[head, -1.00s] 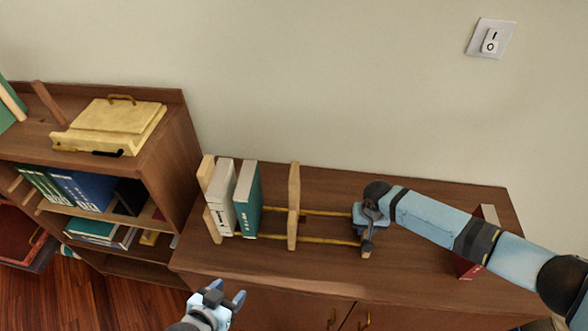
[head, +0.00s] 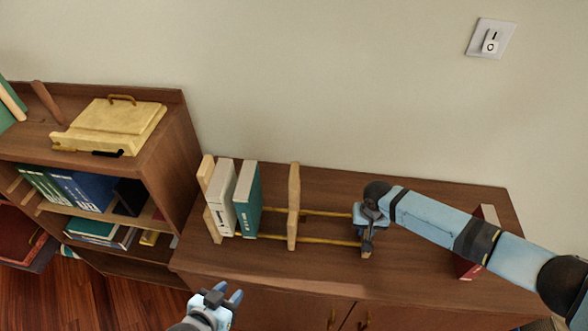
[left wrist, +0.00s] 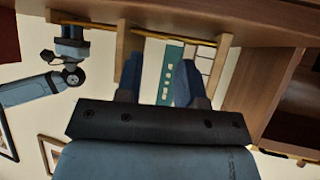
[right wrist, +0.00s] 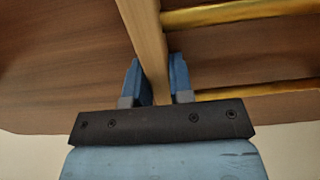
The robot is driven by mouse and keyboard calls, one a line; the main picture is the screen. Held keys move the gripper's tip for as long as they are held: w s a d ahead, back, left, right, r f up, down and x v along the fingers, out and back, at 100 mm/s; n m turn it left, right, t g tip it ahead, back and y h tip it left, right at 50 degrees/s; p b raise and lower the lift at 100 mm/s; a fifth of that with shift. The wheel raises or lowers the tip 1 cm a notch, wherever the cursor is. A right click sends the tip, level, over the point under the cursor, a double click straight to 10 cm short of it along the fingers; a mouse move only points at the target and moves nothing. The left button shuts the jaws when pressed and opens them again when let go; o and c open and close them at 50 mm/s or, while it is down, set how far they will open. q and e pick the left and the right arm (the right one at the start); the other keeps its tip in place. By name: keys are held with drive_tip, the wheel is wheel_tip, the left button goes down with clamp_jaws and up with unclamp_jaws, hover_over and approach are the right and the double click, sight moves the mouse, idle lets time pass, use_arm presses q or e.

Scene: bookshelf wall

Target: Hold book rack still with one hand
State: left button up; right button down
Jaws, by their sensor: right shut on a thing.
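The book rack (head: 294,207) stands on the low brown cabinet, with light wooden upright panels joined by two yellow rods. A white book (head: 221,200) and a teal book (head: 247,200) stand upright at its left end. My right gripper (head: 368,226) is shut on the rack's right end panel. In the right wrist view the panel (right wrist: 146,40) passes between the fingers (right wrist: 154,85). My left gripper (head: 229,292) is open and empty in front of the cabinet, below the books. In the left wrist view its fingers (left wrist: 156,88) are apart, with the teal book beyond.
A red book (head: 470,268) stands on the cabinet (head: 290,270) at right, partly behind my right arm. A bookshelf (head: 170,130) with several books and a yellow wooden box (head: 112,125) on top stands at left. The cabinet top behind the rack's rods is clear.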

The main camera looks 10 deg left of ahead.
use_arm(q)
drive_tip(key=shift+w+d+r, duration=0.15)
drive_tip(key=shift+w+d, duration=1.05)
drive_tip(key=shift+w, duration=0.05)
clamp_jaws()
drive_tip(key=shift+n+g, duration=0.4)
drive_tip(key=shift+g, duration=0.2)
drive_tip(key=w+d, duration=0.2)
drive_tip(key=w+d+r, duration=0.1)
drive_tip(key=w+d, duration=0.3)
drive_tip(key=d, duration=0.1)
drive_tip(key=shift+w+r, duration=0.3)
drive_tip(key=shift+w, duration=0.05)
drive_tip(key=w+d+r+n+t+y, duration=0.1)
drive_tip(key=w+d+r+n+y, duration=0.25)
drive_tip(key=w+d+r, duration=0.35)
drive_tip(key=w+d+r+n+t+y, duration=0.1)
drive_tip(key=w+d+r+n+y, duration=0.3)
drive_tip(key=r, duration=0.6)
drive_tip(key=w+a+f, duration=0.2)
drive_tip(key=w+a, duration=0.2)
drive_tip(key=a, duration=0.1)
drive_tip(key=shift+m+g, duration=0.3)
drive_tip(key=shift+m, duration=0.15)
drive_tip(key=shift+f, duration=0.1)
